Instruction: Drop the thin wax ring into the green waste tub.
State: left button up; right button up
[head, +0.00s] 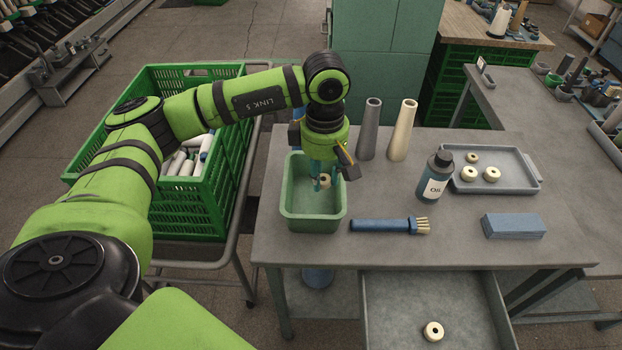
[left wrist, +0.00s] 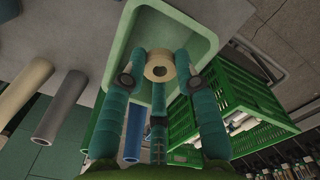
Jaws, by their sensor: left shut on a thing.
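A pale cream wax ring (left wrist: 159,66) is held between the fingertips of my left gripper (head: 322,180). In the head view the ring (head: 325,181) is partly covered by the fingers. My right gripper is not in view.
More wax rings (head: 491,174) lie in a grey tray (head: 518,184), and one (head: 433,331) lies in the open drawer (head: 395,320). An oil bottle (head: 435,176), brush (head: 385,226), blue block (head: 513,225) and two cones (head: 402,132) stand near. A green crate (head: 185,212) is left.

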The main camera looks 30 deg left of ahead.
pick_arm(q)
jog(key=w+a+r+n+p, duration=0.35)
jog(key=a+n, duration=0.25)
jog(key=n, duration=0.6)
notch_tip(320, 180, down, 6)
jog(key=b, duration=0.3)
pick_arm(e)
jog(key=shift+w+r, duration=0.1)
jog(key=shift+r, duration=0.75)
pick_arm(q)
jog(key=shift+s+d, duration=0.1)
jog(key=o, duration=0.8)
notch_tip(320, 180, up, 12)
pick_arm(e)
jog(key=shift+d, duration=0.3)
